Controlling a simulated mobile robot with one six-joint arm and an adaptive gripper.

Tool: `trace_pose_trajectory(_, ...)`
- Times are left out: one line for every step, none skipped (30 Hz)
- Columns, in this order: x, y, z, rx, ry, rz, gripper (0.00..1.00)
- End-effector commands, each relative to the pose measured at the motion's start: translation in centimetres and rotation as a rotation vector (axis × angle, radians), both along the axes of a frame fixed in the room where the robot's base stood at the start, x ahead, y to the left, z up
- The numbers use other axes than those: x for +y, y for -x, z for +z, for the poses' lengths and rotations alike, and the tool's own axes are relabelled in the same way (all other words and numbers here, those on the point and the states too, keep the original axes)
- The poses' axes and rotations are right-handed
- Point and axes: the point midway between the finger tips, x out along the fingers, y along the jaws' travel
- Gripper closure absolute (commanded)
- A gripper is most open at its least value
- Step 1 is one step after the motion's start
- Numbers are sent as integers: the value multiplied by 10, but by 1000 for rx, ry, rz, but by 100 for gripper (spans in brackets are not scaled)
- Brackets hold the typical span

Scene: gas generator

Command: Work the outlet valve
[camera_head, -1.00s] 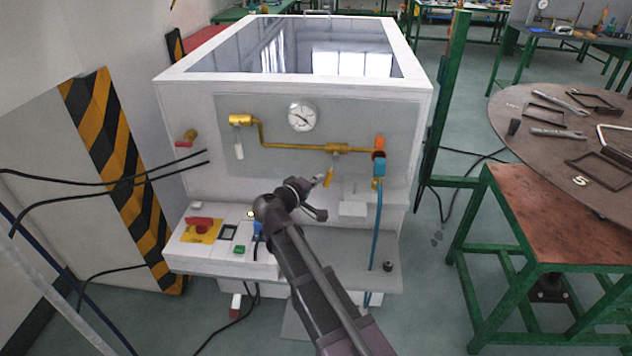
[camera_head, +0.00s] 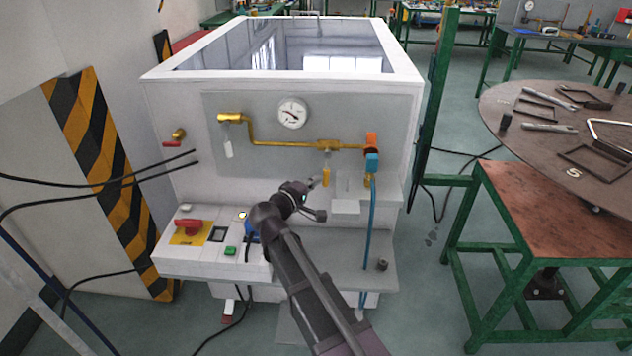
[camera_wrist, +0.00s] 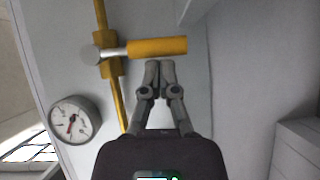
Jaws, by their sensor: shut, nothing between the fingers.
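The valve on the brass pipe has a yellow handle (camera_head: 326,176) that hangs straight down, across the pipe, in the head view. In the wrist view the same yellow handle (camera_wrist: 158,47) points right from its brass body (camera_wrist: 112,52). My gripper (camera_wrist: 159,66) is shut and empty, its fingertips close beside the handle's free end. I cannot tell whether they touch it. In the head view my gripper (camera_head: 318,181) is just left of the handle's lower end. Whether this is the outlet valve is not marked.
A round gauge (camera_head: 292,113) sits above the pipe. A white-handled valve (camera_head: 228,148) is left, a red-handled one (camera_head: 173,143) farther left. An orange-and-blue fitting (camera_head: 372,160) with a blue hose (camera_head: 369,230) is right. A control box (camera_head: 210,240) stands below left.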

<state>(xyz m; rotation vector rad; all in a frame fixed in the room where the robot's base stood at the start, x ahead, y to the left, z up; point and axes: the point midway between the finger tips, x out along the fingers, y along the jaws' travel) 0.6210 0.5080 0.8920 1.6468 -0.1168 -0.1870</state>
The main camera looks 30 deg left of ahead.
Motion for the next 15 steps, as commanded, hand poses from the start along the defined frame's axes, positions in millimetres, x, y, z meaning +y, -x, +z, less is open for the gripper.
trace_pose_trajectory(4,1,0,0,0,1,100)
trace_pose_trajectory(5,2,0,0,0,1,100)
trace_pose_trajectory(9,3,1,0,0,1,100)
trace_pose_trajectory(11,4,1,0,0,1,100)
trace_pose_trajectory(13,5,1,0,0,0,100)
trace_pose_trajectory(17,6,1,0,0,-1,100)
trace_pose_trajectory(21,8,1,0,0,-2,100)
trace_pose_trajectory(24,9,2,0,0,-2,100)
trace_pose_trajectory(29,11,2,-1,0,-2,100)
trace_pose_trajectory(30,17,2,0,0,-1,100)
trace_pose_trajectory(29,23,2,0,0,0,100)
trace_pose_trajectory(30,30,2,0,0,-1,100)
trace_pose_trajectory(31,36,2,0,0,0,100)
trace_pose_trajectory(32,41,2,0,0,1,100)
trace_pose_trajectory(33,47,3,0,0,0,100)
